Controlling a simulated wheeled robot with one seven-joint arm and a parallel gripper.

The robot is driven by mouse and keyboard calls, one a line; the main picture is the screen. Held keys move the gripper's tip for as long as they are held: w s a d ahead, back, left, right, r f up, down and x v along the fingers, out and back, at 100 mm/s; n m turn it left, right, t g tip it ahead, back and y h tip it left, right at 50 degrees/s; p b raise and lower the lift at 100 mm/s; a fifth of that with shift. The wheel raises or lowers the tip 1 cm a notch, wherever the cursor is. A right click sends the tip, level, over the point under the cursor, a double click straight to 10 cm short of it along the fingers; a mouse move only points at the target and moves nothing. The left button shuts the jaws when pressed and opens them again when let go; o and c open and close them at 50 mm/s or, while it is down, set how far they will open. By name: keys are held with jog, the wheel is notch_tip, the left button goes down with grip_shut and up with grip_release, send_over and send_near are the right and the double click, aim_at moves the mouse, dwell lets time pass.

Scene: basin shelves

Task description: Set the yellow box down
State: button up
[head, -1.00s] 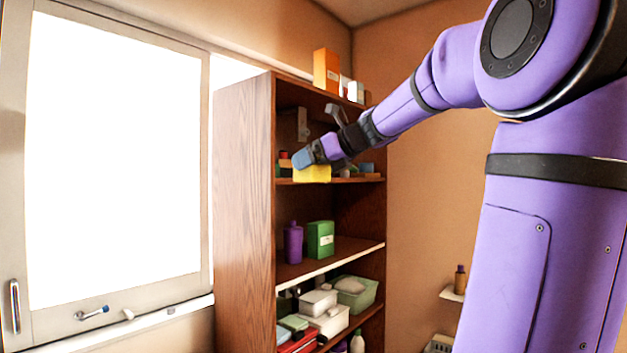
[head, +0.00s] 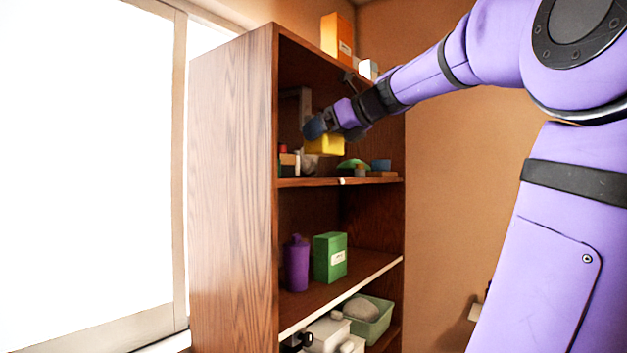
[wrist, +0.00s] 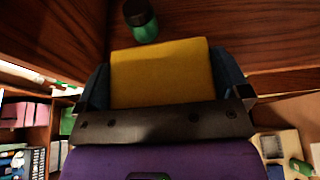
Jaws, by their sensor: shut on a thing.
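The yellow box (head: 325,144) is held in my gripper (head: 318,130) at the upper open shelf of the brown wooden bookcase. In the head view it appears a little above the shelf board (head: 312,183), apart from it. In the wrist view the yellow box (wrist: 162,74) fills the space between the two dark blue fingers of my gripper (wrist: 165,80), which are shut on its sides. My gripper hides part of the box in the head view.
Small items, including a green one (head: 354,164) and a blue one (head: 381,165), stand on that shelf. A purple bottle (head: 296,264) and a green box (head: 330,257) stand one shelf lower. An orange box (head: 337,36) stands on top. A dark green-capped bottle (wrist: 141,20) shows beyond the box.

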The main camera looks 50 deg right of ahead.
jog(key=w+d, duration=0.3)
jog(key=w, duration=0.1)
jog(key=w+d+f, duration=0.1)
jog(key=w+d, duration=0.2)
jog(key=w, duration=0.2)
jog(key=w+d, duration=0.3)
jog(key=w, duration=0.1)
jog(key=shift+w+d+f, duration=0.1)
jog(key=shift+w+f, duration=0.05)
jog(key=shift+w, duration=0.2)
jog(key=shift+w+d+f, duration=0.15)
jog(key=shift+w+f, duration=0.05)
jog(key=shift+w, duration=0.1)
jog(key=shift+s+f, duration=0.1)
jog(key=shift+f, duration=1.5)
jog(key=shift+f, duration=0.1)
jog(key=o, duration=0.7)
jog(key=shift+o, duration=0.2)
jog(key=shift+s+r, duration=0.2)
jog(key=shift+s, duration=0.05)
jog(key=v, duration=1.1)
jog(key=shift+s, duration=0.2)
